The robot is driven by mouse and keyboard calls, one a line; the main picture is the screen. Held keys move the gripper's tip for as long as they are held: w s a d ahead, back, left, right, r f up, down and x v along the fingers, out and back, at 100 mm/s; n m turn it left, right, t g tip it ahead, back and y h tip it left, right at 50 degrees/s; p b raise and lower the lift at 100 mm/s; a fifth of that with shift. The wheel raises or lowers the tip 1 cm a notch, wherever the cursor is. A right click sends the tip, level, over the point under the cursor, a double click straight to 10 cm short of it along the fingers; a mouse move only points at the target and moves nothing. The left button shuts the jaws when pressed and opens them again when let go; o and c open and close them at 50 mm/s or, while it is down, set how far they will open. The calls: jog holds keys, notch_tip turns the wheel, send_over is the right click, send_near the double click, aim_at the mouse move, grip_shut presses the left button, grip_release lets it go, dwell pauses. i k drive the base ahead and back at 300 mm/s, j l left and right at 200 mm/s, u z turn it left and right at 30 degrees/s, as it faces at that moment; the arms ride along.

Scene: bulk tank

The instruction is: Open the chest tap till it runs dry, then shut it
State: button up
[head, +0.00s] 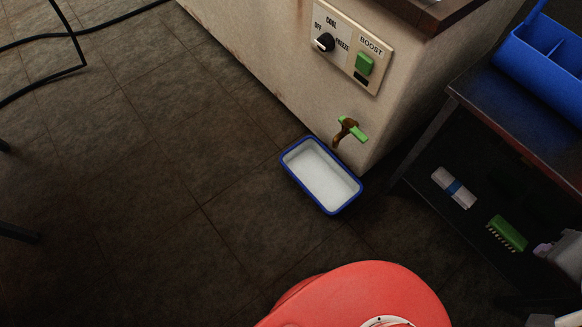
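The chest (275,65) is a cream cabinet with rust marks along its lower edge. Its tap (343,131) is a brown spout with a green lever handle (353,129), low on the front face near the corner. I cannot tell the lever's open or shut position for sure, and no stream shows under the spout. A white tray with a blue rim (290,166) lies on the floor below the tap. Its inside looks pale, and I cannot tell whether it holds water. My gripper is not in view.
A control panel (350,45) with a black knob (324,43) and green boost switch (364,63) is above the tap. At right, a dark shelf unit (478,112) holds a blue caddy (545,60), a rolled cloth (453,187) and a green brush (507,233).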

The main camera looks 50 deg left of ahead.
aim_at(348, 125)
jog(key=u, duration=1.8)
